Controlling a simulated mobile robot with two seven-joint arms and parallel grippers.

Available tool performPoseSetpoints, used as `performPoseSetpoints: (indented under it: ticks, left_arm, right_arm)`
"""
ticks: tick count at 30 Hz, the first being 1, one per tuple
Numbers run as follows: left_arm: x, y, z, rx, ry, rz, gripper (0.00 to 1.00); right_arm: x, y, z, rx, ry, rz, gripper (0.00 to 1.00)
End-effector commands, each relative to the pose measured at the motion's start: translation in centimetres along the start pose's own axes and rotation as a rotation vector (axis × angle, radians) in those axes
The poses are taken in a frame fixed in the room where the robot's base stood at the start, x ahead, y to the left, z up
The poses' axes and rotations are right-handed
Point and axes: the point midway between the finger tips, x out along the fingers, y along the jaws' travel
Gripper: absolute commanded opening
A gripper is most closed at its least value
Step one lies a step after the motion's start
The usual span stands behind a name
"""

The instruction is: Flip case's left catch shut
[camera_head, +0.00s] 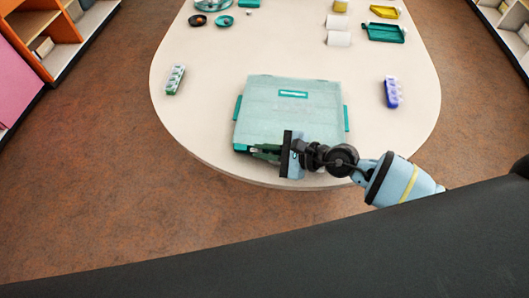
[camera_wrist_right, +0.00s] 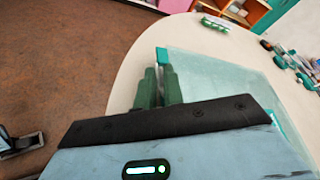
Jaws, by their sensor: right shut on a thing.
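The case (camera_head: 290,105) is a pale teal, see-through box with its lid down, at the table's near edge. Its left catch (camera_head: 240,147) is a small teal piece at the front left corner; it also shows in the right wrist view (camera_wrist_right: 162,56). My right gripper (camera_head: 256,151) reaches along the front edge, pointing left. Its green fingers (camera_wrist_right: 159,80) are shut on the left catch. The fingers partly cover the catch, so I cannot tell its exact angle. The right part of the case's front edge is hidden behind my gripper. My left gripper is not in view.
On the pale table (camera_head: 200,130), a green-and-white bead strip (camera_head: 175,79) lies left of the case and a purple one (camera_head: 392,92) right. Teal dishes (camera_head: 224,21), white rolls (camera_head: 338,38) and trays (camera_head: 384,32) stand at the back.

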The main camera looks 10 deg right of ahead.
Motion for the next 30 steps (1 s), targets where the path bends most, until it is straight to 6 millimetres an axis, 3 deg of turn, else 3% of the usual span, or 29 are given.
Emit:
performPoseSetpoints:
  ticks: [6, 14, 15, 20, 30]
  left_arm:
    - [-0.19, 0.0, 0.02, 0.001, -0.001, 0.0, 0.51]
    - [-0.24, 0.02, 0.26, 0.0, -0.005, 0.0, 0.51]
    - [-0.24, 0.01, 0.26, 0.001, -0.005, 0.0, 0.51]
    - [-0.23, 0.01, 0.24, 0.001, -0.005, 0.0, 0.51]
    - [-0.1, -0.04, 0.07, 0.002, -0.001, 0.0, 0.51]
  right_arm:
    - [0.04, -0.64, -0.18, 0.136, 0.002, 0.057, 0.0]
    - [0.04, -0.56, -0.22, 0.144, 0.002, 0.061, 0.0]
    - [0.04, -0.55, -0.22, 0.143, 0.002, 0.061, 0.11]
    - [0.03, -0.57, -0.2, 0.142, 0.002, 0.06, 0.32]
    - [-0.32, -0.64, -0.21, 0.141, 0.002, 0.059, 0.32]
